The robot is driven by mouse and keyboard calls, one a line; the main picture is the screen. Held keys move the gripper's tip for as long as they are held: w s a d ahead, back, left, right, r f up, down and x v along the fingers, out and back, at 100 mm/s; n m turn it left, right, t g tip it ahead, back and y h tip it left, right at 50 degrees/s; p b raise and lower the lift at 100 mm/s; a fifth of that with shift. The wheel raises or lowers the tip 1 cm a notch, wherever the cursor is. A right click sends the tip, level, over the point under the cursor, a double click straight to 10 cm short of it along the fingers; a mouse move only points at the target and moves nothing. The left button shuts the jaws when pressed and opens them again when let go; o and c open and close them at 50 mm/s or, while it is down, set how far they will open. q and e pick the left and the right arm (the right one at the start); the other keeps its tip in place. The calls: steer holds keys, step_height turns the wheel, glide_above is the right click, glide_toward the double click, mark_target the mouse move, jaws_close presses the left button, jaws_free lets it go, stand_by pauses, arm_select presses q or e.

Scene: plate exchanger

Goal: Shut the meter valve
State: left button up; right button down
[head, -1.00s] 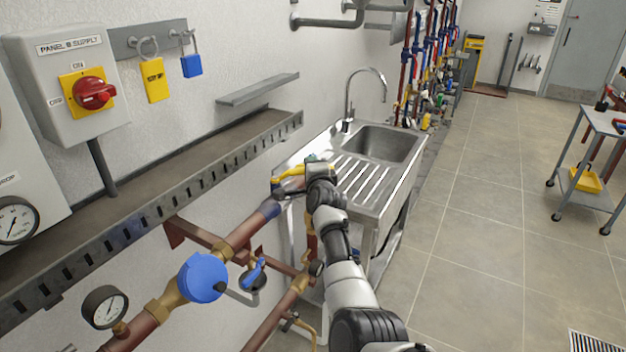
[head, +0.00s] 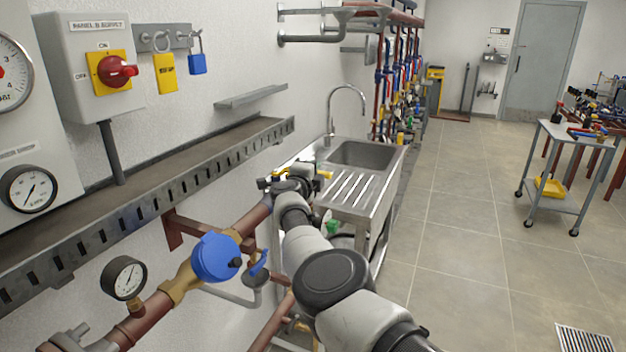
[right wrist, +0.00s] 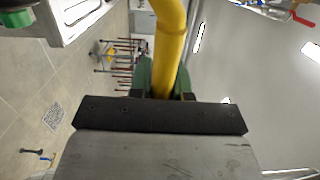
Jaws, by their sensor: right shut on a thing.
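The yellow valve lever (right wrist: 168,45) is between the green fingers of my right gripper (right wrist: 164,85) in the right wrist view. The gripper is shut on it. In the head view my right gripper (head: 293,178) is at the upper end of the copper pipe, beside the sink, with yellow parts showing on both sides of it. The valve body is mostly hidden behind my gripper and arm, so I cannot tell the lever's exact angle to the pipe. The blue-capped meter (head: 216,258) sits lower on the same pipe. My left gripper is not in view.
A steel sink (head: 365,153) stands just beyond the gripper. A slotted metal ledge (head: 150,190) runs along the wall at left. A pressure gauge (head: 125,278) rises from the pipe. The tiled floor is clear at right, before a grey trolley (head: 560,160).

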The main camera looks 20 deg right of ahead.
steer(key=shift+s+a+f+m+g+h+b, duration=0.2)
steer(key=shift+s+m+g+h+b, duration=0.2)
steer(key=shift+m+g+h+b, duration=0.15)
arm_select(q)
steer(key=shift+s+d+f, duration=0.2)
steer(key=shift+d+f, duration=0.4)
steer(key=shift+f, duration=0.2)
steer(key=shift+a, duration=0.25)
arm_select(e)
steer(key=c, duration=1.1)
jaws_free()
steer(key=shift+d+r, duration=0.1)
steer(key=shift+r, duration=0.05)
steer(key=shift+o, duration=0.2)
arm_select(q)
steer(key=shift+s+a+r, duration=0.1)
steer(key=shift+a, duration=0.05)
arm_select(e)
steer(key=shift+s, duration=0.1)
